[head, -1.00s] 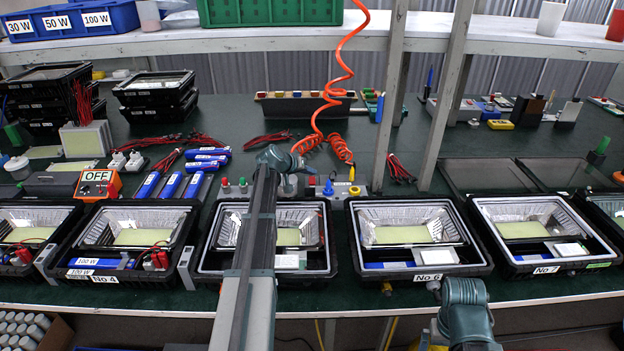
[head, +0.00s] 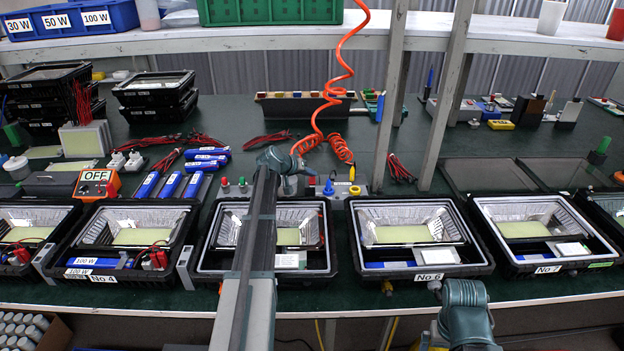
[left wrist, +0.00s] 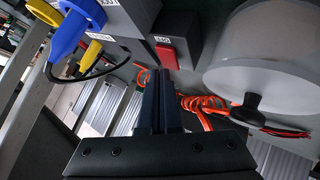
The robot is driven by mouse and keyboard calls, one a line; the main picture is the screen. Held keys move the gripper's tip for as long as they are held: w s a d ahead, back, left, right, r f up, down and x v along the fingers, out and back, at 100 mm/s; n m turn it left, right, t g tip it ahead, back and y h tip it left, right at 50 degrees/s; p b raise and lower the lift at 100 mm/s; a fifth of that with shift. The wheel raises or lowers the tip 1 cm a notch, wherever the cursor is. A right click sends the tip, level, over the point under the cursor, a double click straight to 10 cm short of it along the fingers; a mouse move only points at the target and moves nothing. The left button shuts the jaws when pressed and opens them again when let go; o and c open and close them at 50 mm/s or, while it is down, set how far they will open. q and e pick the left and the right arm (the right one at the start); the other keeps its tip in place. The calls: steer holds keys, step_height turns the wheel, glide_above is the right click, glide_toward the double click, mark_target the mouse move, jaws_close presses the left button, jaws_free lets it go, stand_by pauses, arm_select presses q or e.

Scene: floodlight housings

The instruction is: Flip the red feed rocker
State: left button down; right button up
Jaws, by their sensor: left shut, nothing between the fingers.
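The red feed rocker (left wrist: 167,57) sits on the face of a dark grey block below a small white label in the left wrist view. Which way it is tipped is hard to tell. My left gripper (left wrist: 162,78) is shut and empty, its dark fingertips just below the rocker in that picture; I cannot tell whether they touch it.
Blue (left wrist: 68,35) and yellow (left wrist: 91,54) plugs are left of the rocker. A pale cylinder (left wrist: 270,60) with a black knob is on the right, an orange coiled hose (left wrist: 208,108) behind. Open floodlight housings (head: 421,232) line the bench front. A post (head: 387,110) rises right of the gripper.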

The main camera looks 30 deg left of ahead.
mark_target(310, 182)
arm_select(q)
steer(key=shift+f+b, duration=0.3)
steer(key=shift+f, duration=0.05)
steer(key=shift+r, duration=0.1)
stand_by(0.4)
steer(key=shift+r+p, duration=0.7)
steer(key=shift+p, duration=0.05)
steer(key=r+p, duration=0.5)
steer(key=shift+s+d, duration=0.25)
steer(key=shift+s, duration=0.15)
